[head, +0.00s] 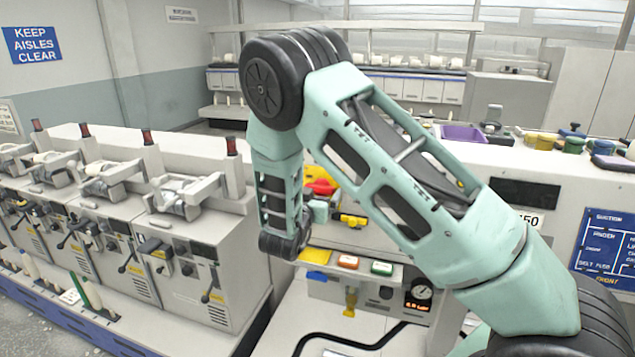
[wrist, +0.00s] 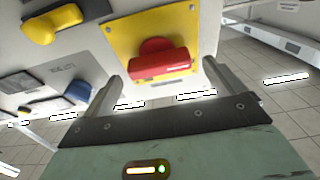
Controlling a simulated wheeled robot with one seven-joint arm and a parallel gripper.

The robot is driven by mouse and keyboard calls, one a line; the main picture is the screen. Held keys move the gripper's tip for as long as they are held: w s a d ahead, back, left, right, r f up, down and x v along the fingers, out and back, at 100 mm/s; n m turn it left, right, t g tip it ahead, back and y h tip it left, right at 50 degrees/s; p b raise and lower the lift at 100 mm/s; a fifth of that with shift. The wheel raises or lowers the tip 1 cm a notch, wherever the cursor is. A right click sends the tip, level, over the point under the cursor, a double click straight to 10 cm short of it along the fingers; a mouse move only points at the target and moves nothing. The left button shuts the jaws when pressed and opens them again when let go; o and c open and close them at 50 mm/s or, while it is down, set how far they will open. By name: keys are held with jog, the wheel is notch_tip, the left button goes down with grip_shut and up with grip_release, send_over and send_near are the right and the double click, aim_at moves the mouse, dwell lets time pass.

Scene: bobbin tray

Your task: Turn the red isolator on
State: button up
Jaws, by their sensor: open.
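The red isolator (wrist: 158,66) is a rotary knob with a bar handle on a yellow plate (wrist: 122,38). In the wrist view its bar lies nearly level across the picture. In the head view the red isolator (head: 321,186) shows partly behind my arm. My gripper (wrist: 162,72) is open, with one finger on either side of the red bar in the wrist view. Nothing is clamped, and I cannot tell whether a finger touches it. In the head view my gripper (head: 318,210) is small and partly hidden by my wrist.
A yellow handle (wrist: 50,22) and a blue knob (wrist: 80,89) sit on the same panel, left of the isolator. A machine row (head: 190,270) stands at left.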

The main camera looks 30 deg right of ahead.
jog(key=shift+x, duration=0.85)
jog(key=shift+c, duration=0.3)
jog(key=c, duration=0.9)
